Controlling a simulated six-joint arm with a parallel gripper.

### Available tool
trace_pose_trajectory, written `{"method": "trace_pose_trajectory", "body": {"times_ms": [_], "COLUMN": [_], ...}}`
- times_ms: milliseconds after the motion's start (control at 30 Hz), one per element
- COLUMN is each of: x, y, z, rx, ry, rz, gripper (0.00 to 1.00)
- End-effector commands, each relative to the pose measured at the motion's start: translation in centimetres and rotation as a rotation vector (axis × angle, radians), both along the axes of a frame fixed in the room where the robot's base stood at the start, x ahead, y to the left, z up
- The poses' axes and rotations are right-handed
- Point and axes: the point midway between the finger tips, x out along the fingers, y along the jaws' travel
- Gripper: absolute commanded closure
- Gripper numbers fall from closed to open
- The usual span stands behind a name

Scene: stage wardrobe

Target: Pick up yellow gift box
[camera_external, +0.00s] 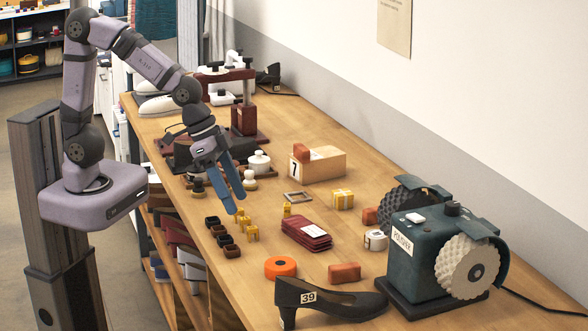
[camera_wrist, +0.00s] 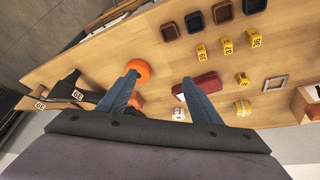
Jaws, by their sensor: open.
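The yellow gift box (camera_external: 343,198) has a pale ribbon. It sits on the workbench (camera_external: 205,290) between a stack of dark red flat pieces (camera_external: 306,233) and the wall. In the wrist view the gift box (camera_wrist: 242,107) is at the right, beyond the right finger and outside the jaws. My gripper (camera_external: 232,203) is open and empty, pointing down above the bench near the small yellow tags, to the left of the box.
Small yellow numbered tags (camera_external: 252,233) and dark trays (camera_external: 228,242) stand near the front edge. A metal frame (camera_external: 298,197), wooden box (camera_external: 318,164), white roll (camera_external: 376,240) and terracotta block (camera_external: 370,216) surround the gift box. An orange roll (camera_external: 280,267), black shoe (camera_external: 328,301) and polisher (camera_external: 430,254) stand nearer the camera.

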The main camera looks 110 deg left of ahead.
Motion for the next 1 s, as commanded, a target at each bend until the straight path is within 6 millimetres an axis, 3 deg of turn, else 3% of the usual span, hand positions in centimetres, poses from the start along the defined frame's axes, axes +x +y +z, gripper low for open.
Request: {"method": "trace_pose_trajectory", "body": {"times_ms": [33,100,233,367,533,567,600,800,1000], "x": [2.1,5.1,8.7,9.8,8.7,8.5,8.7,8.8,8.9], "y": [2.7,7.0,15.9,23.7,32.5,33.3,32.6,32.4,32.4], "z": [-1.1,-1.3,-0.8,0.1,1.2,0.9,-0.8,-6.5,-10.2], "rx": [0.017,0.053,0.149,0.253,0.395,0.412,0.399,0.397,0.399], "ry": [-0.064,-0.175,-0.367,-0.512,-0.656,-0.668,-0.657,-0.660,-0.665], "rz": [0.055,0.134,0.277,0.395,0.526,0.538,0.528,0.525,0.523], "gripper": [0.41,0.41,0.41,0.41,0.41,0.41,0.41,0.41,0.41]}}
